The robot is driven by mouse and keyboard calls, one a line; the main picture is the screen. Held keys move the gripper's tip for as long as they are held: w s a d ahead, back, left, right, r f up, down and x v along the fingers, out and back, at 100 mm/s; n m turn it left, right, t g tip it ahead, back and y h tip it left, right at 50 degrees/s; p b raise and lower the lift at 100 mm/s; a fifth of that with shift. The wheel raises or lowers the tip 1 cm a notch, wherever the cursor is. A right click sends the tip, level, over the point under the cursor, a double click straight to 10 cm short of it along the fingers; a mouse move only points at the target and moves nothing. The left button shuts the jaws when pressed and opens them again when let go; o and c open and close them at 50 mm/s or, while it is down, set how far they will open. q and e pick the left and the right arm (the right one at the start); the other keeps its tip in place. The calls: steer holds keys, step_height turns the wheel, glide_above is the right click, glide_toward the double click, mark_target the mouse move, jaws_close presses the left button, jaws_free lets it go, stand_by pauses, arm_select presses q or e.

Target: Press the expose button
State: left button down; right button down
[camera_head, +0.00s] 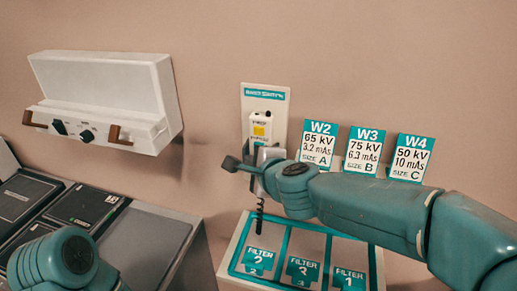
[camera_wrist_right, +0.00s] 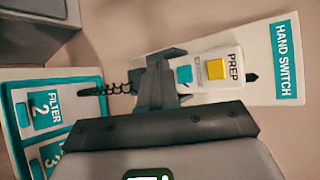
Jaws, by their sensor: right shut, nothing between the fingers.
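The hand switch, a white handset, hangs upright on a wall plate (camera_head: 278,96) marked "HAND SWITCH". Its yellow button (camera_wrist_right: 216,69), beside the word PREP, shows in the right wrist view and also in the head view (camera_head: 259,130). A teal button (camera_wrist_right: 184,74) sits just below the yellow one, with partly hidden lettering between them; it looks like the expose button. My right gripper (camera_wrist_right: 160,75) is shut and empty, its fingertips close to the teal button; I cannot tell whether they touch. In the head view the right gripper (camera_head: 262,158) covers the handset's lower part. My left gripper is out of view.
A coiled cord (camera_head: 260,218) hangs below the handset. A teal-edged filter tray (camera_head: 236,262) stands below. Cards W2 (camera_head: 319,144), W3 and W4 stand right of the switch. A white wall box (camera_head: 105,88) with brown handles is at left, above a dark console (camera_head: 90,207).

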steer(key=shift+s+a, duration=0.2)
steer(key=shift+s, duration=0.45)
steer(key=shift+s+a, duration=0.2)
steer(key=shift+s, duration=0.4)
stand_by(0.5)
